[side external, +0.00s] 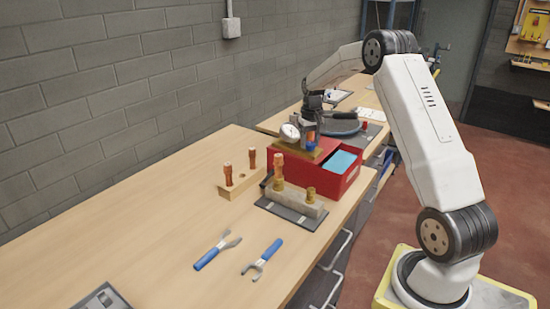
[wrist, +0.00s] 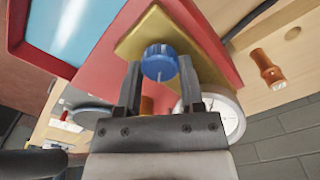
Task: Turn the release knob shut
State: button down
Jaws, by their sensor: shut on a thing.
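The release knob is most likely the blue ribbed knob (wrist: 160,62), which has a pale line on its face. It sits over a brass-coloured plate (wrist: 146,30) on the red unit. My gripper (wrist: 160,72) has one finger on each side of the knob and is shut on it. In the side view my gripper (side external: 312,112) reaches down over the unit from behind. A small patch of the knob's blue (side external: 311,136) shows there under it. The knob's turn angle cannot be told. A round white gauge (side external: 290,132) stands beside the gripper.
The red case (side external: 285,162) has a pale blue panel (side external: 342,162). In front are a grey block with brass fittings (side external: 297,198) and a wooden rack with copper pieces (side external: 238,187). Two blue-handled tools (side external: 218,251) lie on the bench. The front left bench is mostly clear.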

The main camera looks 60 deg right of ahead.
jog(key=m, duration=0.4)
jog(key=shift+m, duration=0.3)
jog(key=m, duration=0.3)
jog(key=shift+m, duration=0.4)
jog(key=shift+c, duration=1.1)
grip_release()
jog(key=shift+s, duration=0.1)
jog(key=shift+n, duration=0.4)
